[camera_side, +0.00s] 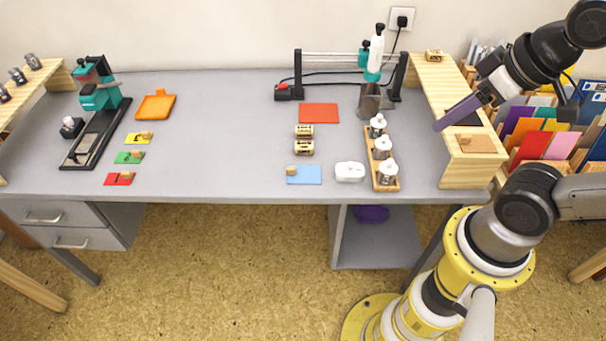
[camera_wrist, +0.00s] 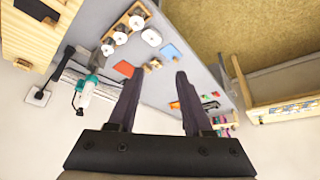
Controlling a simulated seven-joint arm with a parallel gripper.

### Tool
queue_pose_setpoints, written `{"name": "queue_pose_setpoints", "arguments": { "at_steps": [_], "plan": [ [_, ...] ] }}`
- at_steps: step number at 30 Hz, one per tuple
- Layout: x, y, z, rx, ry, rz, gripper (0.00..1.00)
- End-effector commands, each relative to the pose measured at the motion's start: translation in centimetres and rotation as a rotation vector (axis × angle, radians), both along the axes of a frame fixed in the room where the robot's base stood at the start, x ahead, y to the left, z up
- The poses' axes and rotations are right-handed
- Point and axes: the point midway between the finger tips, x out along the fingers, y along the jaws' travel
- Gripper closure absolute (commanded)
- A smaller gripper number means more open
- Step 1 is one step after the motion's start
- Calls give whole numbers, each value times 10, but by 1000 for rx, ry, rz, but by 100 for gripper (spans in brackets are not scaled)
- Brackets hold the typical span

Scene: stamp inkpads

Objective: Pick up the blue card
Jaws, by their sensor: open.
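A flat light-blue card (camera_side: 309,176) lies near the front edge of the grey desk, with a small wooden block on its left end. It also shows in the wrist view (camera_wrist: 170,50), beyond my fingertips. My gripper (camera_side: 440,126) is raised at the right side, by the wooden shelf and well to the right of the blue card. In the wrist view my gripper (camera_wrist: 157,74) has its two dark purple fingers spread, with nothing held between them.
A white oval container (camera_side: 349,172) and a wooden rack (camera_side: 391,186) of jars stand right of the blue card. An orange-red card (camera_side: 318,113) and wooden stamps (camera_side: 303,148) lie behind it. The desk left of the blue card (camera_side: 220,150) is clear.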

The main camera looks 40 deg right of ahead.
Motion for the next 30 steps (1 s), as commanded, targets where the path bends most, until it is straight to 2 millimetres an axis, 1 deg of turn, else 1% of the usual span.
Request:
{"name": "queue_pose_setpoints", "arguments": {
  "at_steps": [5,6,8,9,17,22,23,26,27,30],
  "plan": [
    [0,0,0,0,0,0,50],
    [0,0,0,0,0,0,46],
    [0,0,0,0,0,0,36],
    [0,0,0,0,0,0,32],
    [0,0,0,1,0,-2,32],
    [1,0,2,40,-4,-75,32],
    [3,0,6,54,-13,-99,32],
    [18,0,27,113,-52,-199,32],
    [28,0,35,140,-54,-243,32],
    [55,2,50,193,-43,-331,32]
  ]
}}
